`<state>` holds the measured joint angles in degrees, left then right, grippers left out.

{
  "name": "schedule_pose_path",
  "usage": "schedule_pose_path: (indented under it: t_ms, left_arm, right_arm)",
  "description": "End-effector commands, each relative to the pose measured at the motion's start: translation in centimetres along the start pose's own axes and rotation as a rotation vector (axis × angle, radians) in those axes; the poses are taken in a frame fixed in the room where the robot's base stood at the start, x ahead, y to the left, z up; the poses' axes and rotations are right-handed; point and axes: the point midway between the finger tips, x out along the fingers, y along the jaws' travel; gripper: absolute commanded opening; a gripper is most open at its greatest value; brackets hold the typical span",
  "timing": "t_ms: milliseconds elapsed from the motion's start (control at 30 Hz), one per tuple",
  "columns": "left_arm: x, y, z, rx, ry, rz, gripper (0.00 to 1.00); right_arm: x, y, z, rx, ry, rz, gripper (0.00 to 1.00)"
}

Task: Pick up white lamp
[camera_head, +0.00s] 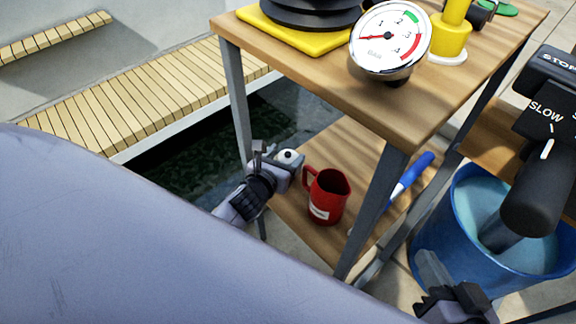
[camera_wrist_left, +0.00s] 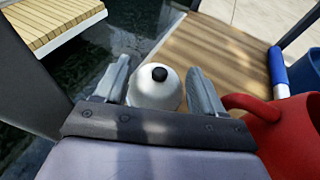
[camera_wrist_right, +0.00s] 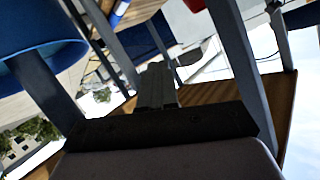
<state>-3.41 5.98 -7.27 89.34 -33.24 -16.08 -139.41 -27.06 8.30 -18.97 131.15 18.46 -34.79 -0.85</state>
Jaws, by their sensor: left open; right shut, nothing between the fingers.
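The white lamp (camera_head: 288,156) is a small round white thing with a black knob on top. It stands on the lower wooden shelf, near its left edge. In the left wrist view the lamp (camera_wrist_left: 153,92) sits between the two spread fingers of my left gripper (camera_wrist_left: 160,82); whether they touch it cannot be told. In the head view my left gripper (camera_head: 278,164) is at the lamp and partly hides it. My right gripper (camera_head: 432,268) is shut and empty beside the blue bucket, well away from the lamp; it also shows in the right wrist view (camera_wrist_right: 158,84).
A red mug (camera_head: 328,198) stands close right of my left gripper. A blue-handled tool (camera_head: 412,176) lies further right. The table top (camera_head: 300,78) with a gauge (camera_head: 388,38) overhangs the shelf, and legs (camera_head: 372,215) flank it. A blue bucket (camera_head: 440,240) stands right.

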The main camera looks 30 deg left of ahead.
Motion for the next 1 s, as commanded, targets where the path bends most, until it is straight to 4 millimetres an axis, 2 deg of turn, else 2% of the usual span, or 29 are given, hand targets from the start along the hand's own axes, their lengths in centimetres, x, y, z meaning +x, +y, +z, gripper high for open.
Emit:
schedule_pose_path:
  t_ms: [100,233,567,600,700,1000]
  left_arm:
    - [2.0,0.0,-0.2,-0.002,-0.001,0.001,0.69]
    - [3.3,0.0,-0.2,-0.003,-0.001,0.0,0.69]
    - [3.7,0.0,0.0,-0.003,0.0,0.0,0.69]
    - [3.7,0.0,0.0,-0.003,0.0,0.0,0.56]
    - [3.7,0.0,0.0,-0.003,0.0,0.0,0.26]
    - [3.7,0.0,-0.1,-0.003,0.003,0.001,0.24]
  right_arm:
    - [0.1,0.3,0.5,-0.018,0.015,0.004,0.0]
    - [-0.3,0.7,0.4,-0.051,0.034,0.02,0.0]
    - [-0.5,0.8,0.2,-0.064,0.043,0.027,0.0]
    - [-0.5,0.8,0.2,-0.064,0.043,0.027,0.0]
    - [-0.5,0.8,0.2,-0.064,0.042,0.027,0.0]
    - [-0.5,0.8,0.2,-0.063,0.042,0.027,0.0]
